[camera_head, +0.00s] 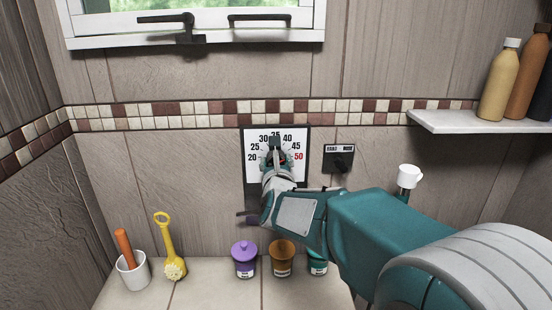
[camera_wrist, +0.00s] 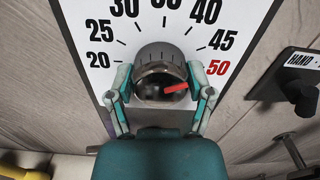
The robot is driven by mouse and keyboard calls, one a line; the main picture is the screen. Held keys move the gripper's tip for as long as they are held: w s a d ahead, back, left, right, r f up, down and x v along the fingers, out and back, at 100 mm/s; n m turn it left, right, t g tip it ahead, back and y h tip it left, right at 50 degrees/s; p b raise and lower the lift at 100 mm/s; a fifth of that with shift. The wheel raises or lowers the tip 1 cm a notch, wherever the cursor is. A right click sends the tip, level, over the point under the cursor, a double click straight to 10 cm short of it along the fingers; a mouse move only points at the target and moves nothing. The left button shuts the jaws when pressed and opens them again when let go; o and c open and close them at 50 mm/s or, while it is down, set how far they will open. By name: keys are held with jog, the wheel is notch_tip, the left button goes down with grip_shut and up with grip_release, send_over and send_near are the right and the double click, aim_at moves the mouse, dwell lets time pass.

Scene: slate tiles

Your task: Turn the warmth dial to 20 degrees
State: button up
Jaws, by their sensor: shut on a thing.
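The warmth dial (camera_wrist: 160,58) is a dark grey round knob on a white scale plate (camera_wrist: 92,12) marked from 20 to 50. Its red pointer (camera_wrist: 177,88) points right, roughly toward the red 50. My gripper (camera_wrist: 157,80) has one teal finger on each side of the knob and is shut on it. In the head view the scale plate (camera_head: 298,139) hangs on the tiled wall, and my gripper (camera_head: 276,160) covers much of the knob and the plate's lower part.
A small black switch (camera_head: 339,158) labelled HAND sits right of the plate. A shelf (camera_head: 470,122) with bottles is at the right. Below, a ledge (camera_head: 210,275) holds a white cup (camera_head: 133,270), a yellow brush (camera_head: 173,266) and purple (camera_head: 244,262), brown (camera_head: 282,258) and green (camera_head: 317,266) jars.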

jog(key=n, duration=0.7)
jog(key=shift+n, duration=0.4)
jog(key=n, duration=0.7)
jog(key=shift+r, duration=0.15)
jog(key=n, duration=0.3)
jog(key=shift+n, duration=0.4)
jog(key=n, duration=0.3)
jog(key=shift+r+n, duration=0.1)
jog(key=shift+n, duration=0.2)
jog(key=n, duration=0.4)
jog(key=shift+r+n, duration=0.1)
jog(key=shift+n, duration=1.7)
